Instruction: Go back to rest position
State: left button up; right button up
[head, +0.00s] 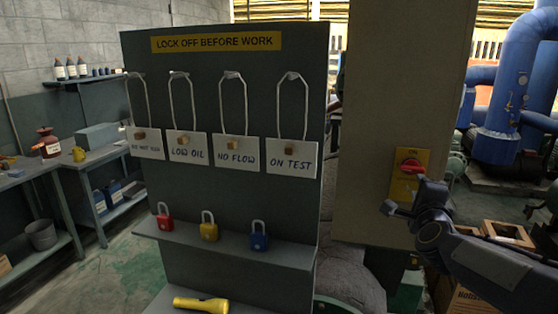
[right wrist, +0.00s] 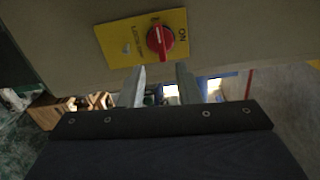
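My right gripper (head: 405,208) is in front of the pillar, just below the yellow switch plate with its red rotary switch (head: 410,167). In the right wrist view its two fingers (right wrist: 160,85) are apart with nothing between them. The red switch (right wrist: 160,40) shows above the fingertips there, apart from them, with its handle pointing down and "ON" printed to its right. My left gripper shows in neither view.
A dark lockout board (head: 225,95) carries hanging tags. Its shelf (head: 150,228) holds red (head: 164,217), yellow (head: 209,226) and blue (head: 259,237) padlocks. A yellow flashlight (head: 201,304) lies below. Cardboard boxes (head: 508,234) and blue pipes (head: 505,110) stand at right.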

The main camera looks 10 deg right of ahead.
jog(key=s+a+f+n+g+y, duration=0.3)
jog(key=s+a+f+n+y, duration=0.3)
jog(key=s+a+n, duration=0.4)
jog(key=s+a+f+n+g+y, duration=0.3)
jog(key=s+a+f+n+y, duration=0.35)
jog(key=a, duration=0.45)
jog(key=s+a+f+n+g, duration=0.4)
jog(key=s+f+n, duration=0.2)
jog(key=s, duration=0.5)
jog(key=shift+s+f+n, duration=0.15)
jog(key=shift+f+n, duration=0.2)
jog(key=shift+f, duration=0.4)
